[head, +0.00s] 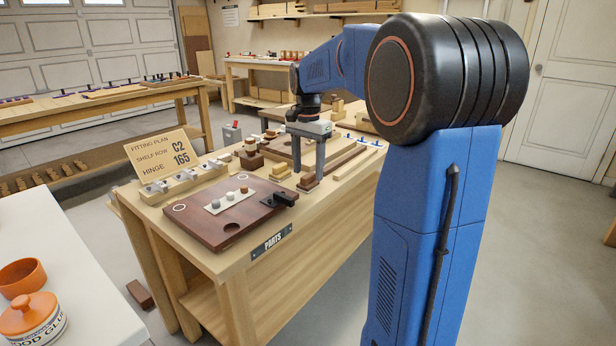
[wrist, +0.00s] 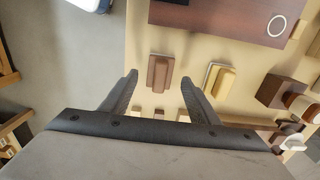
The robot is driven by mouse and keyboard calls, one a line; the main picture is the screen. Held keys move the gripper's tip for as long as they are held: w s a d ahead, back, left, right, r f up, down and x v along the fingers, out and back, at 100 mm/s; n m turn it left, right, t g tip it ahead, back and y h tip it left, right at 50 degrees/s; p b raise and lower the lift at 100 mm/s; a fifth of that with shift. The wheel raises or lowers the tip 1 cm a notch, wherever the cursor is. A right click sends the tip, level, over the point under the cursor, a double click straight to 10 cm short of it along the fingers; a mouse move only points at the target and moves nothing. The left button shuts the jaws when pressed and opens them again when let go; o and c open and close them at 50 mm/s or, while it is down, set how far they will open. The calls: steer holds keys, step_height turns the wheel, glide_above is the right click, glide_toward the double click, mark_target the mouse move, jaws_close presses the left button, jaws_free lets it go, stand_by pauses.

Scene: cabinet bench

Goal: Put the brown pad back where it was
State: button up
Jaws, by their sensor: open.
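A brown pad (head: 308,183), a small block with a raised middle, lies on the bench top near its front edge. It also shows in the wrist view (wrist: 160,74), between my fingertips as seen from above. My gripper (head: 308,172) points down over the brown pad with its fingers apart, one on each side. In the wrist view my gripper (wrist: 159,79) is open, and nothing is clamped. I cannot tell how far the fingertips are above the bench. A similar tan-yellow pad (wrist: 218,79) lies beside the brown one, outside the fingers; it also shows in the head view (head: 280,171).
A dark red board (head: 225,215) with white rings, a hole and a light plate lies on the bench's left part. A sign (head: 163,152) stands behind it. Dark wooden blocks (head: 251,159) and long strips (head: 345,160) lie nearby. The bench edge is close to the brown pad.

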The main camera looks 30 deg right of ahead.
mark_target(308, 175)
step_height(308, 175, up, 9)
steer(key=s+a+f+n+t, duration=0.1)
steer(key=s+a+f+n, duration=0.2)
steer(key=s+a, duration=0.3)
steer(key=s+a+f+n+t, duration=0.15)
steer(key=s+a+n, duration=0.25)
steer(key=s, duration=0.5)
steer(key=s+a+f+n+t, duration=0.1)
steer(key=s+a+f+n, duration=0.2)
steer(key=s+f, duration=0.4)
steer(key=s+a+f+n+t, duration=0.1)
steer(key=s+a+f+n, duration=0.1)
steer(key=s+f+n, duration=0.2)
steer(key=s+f, duration=0.2)
steer(key=s, duration=0.2)
steer(key=shift+a+f, duration=0.4)
